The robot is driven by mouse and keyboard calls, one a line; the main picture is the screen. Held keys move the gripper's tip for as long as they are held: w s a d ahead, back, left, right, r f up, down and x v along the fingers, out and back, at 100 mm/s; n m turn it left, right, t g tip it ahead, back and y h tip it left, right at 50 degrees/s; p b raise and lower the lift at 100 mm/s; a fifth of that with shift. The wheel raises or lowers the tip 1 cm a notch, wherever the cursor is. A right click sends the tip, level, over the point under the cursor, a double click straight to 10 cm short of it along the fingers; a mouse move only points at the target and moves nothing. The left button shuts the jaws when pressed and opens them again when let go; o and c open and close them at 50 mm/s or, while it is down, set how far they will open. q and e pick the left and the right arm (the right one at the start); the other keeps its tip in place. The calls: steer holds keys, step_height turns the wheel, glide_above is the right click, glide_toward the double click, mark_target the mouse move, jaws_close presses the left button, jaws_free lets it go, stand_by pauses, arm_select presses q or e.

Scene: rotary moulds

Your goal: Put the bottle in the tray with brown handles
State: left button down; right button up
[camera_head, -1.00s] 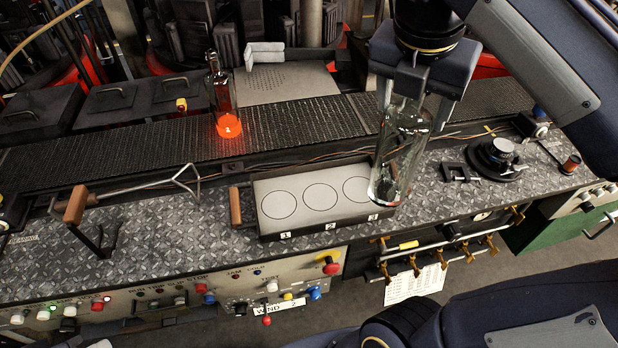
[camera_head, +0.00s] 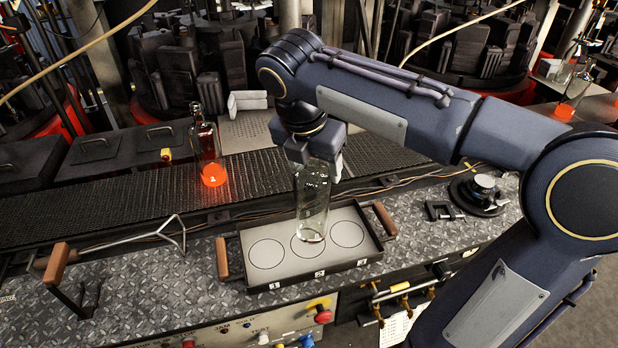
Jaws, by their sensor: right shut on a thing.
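A clear glass bottle (camera_head: 313,205) hangs upright in my right gripper (camera_head: 315,165), which is shut on its upper part. The bottle's base shows over the middle circle of the tray with brown handles (camera_head: 285,280); I cannot tell whether it touches the tray floor. The tray is shallow and grey, with several circles marked 1, 2 and 3 along its front and a brown handle at each end. No other bottle stands in the tray. My left gripper is not in view.
A bottle with a glowing orange base (camera_head: 207,150) stands on the dark conveyor (camera_head: 110,205) behind the tray. Tongs with a wooden handle (camera_head: 60,262) lie left of the tray. A black round fixture (camera_head: 483,193) sits to the right. Red and blue control knobs (camera_head: 322,314) are below the front edge.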

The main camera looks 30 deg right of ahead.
steer(key=shift+w+a+f, duration=0.15)
steer(key=shift+w+f, duration=0.2)
steer(key=shift+f, duration=0.05)
steer(key=shift+w+f, duration=0.15)
steer(key=shift+f, duration=1.6)
steer(key=o, duration=1.8)
steer(key=shift+f, duration=0.15)
steer(key=shift+r, duration=0.2)
steer(key=p+v, duration=0.1)
steer(key=v, duration=1.1)
